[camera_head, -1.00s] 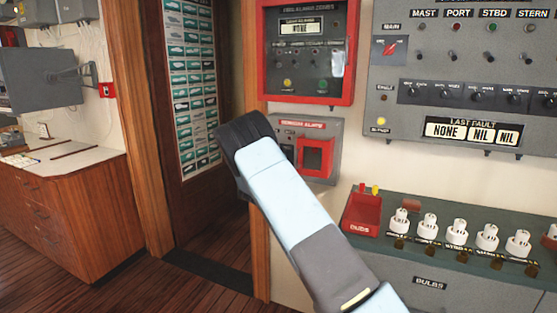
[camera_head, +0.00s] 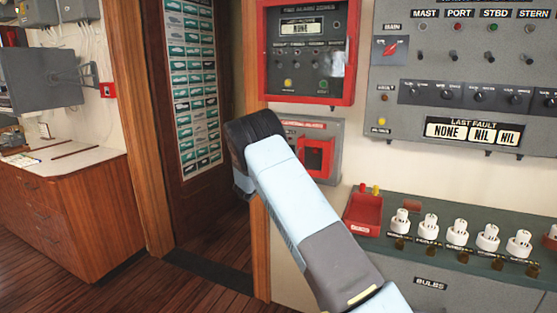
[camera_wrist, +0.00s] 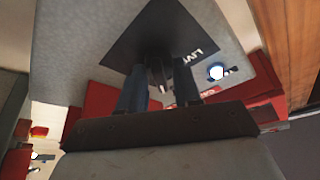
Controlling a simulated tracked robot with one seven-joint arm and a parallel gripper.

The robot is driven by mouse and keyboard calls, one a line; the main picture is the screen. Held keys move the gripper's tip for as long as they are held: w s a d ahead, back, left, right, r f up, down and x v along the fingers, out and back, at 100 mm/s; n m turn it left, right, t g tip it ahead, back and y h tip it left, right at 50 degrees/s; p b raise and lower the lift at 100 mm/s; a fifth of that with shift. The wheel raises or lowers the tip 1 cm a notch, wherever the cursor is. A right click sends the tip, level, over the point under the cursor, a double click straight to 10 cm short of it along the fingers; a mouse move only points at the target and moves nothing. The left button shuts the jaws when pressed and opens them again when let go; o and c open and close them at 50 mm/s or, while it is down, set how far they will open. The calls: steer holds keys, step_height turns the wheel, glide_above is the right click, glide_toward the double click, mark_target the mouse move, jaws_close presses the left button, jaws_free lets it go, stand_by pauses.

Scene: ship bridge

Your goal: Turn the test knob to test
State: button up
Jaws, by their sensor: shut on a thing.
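The test knob (camera_wrist: 158,76) is a small dark knob with a pale edge on a black plate (camera_wrist: 135,42) in the wrist view. The plate appears turned like a diamond and carries white lettering, partly legible as "LIVE" or similar. My gripper (camera_wrist: 159,84) has one finger on each side of the knob and is shut on it. The fingers hide part of the knob, so its pointing direction is unclear. In the head view my arm's end covers the left part of a small grey alarm panel (camera_head: 335,130); the knob and fingers are hidden there.
A red recessed frame (camera_head: 318,158) sits on the small panel, close right of my arm. A red-framed alarm panel (camera_head: 350,97) hangs above. A red bulb box (camera_head: 361,212) and several white bulbs stand on the counter at right. A doorway opens at left.

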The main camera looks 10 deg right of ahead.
steer(key=shift+f, duration=0.2)
steer(key=o, duration=1)
steer(key=shift+r, duration=0.1)
steer(key=shift+o, duration=0.2)
steer(key=shift+a, duration=0.1)
steer(key=v, duration=1.3)
steer(key=shift+s+f, duration=0.25)
steer(key=shift+s, duration=0.05)
steer(key=shift+a+r, duration=0.1)
steer(key=shift+a, duration=0.05)
